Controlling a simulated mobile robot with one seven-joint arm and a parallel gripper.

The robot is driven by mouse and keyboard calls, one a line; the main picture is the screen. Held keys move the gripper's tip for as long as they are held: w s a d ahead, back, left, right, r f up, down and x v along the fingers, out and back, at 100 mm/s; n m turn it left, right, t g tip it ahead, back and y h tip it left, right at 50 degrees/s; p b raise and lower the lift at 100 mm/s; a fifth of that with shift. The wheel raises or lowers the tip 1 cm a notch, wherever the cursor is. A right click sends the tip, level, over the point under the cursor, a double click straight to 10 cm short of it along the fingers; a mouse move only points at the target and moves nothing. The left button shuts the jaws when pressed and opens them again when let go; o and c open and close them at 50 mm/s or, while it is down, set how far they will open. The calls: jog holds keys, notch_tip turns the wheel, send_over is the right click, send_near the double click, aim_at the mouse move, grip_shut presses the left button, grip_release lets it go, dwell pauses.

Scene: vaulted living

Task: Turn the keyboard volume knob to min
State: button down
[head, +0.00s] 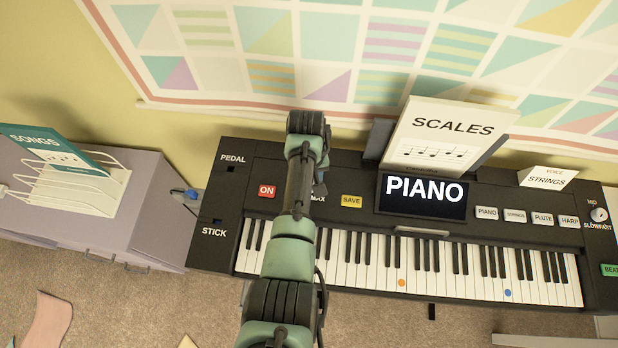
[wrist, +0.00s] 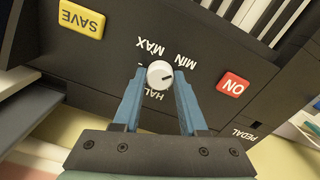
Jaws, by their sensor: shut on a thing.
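The volume knob (wrist: 160,74) is a small white round dial on the black keyboard panel. In the wrist view its dark pointer mark points right and slightly down. The labels MAX and MIN appear upside down above it, and HALF is partly covered below it. My gripper (wrist: 159,76) has its two blue fingers on either side of the knob, shut on it. In the head view my arm hides the knob and my fingers. The keyboard (head: 340,168) shows there with part of the MAX label beside my arm.
A red ON button (wrist: 233,87) and a yellow SAVE button (wrist: 81,19) flank the knob. The PIANO screen (head: 423,196) and SCALES sheet (head: 450,130) are farther right. A grey cabinet (head: 150,215) with a SONGS rack stands left.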

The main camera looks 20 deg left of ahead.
jog(key=shift+w, duration=0.1)
dwell(0.3)
jog(key=shift+c, duration=2.2)
grip_release()
notch_tip(320, 180, up, 13)
jog(key=shift+a, duration=0.15)
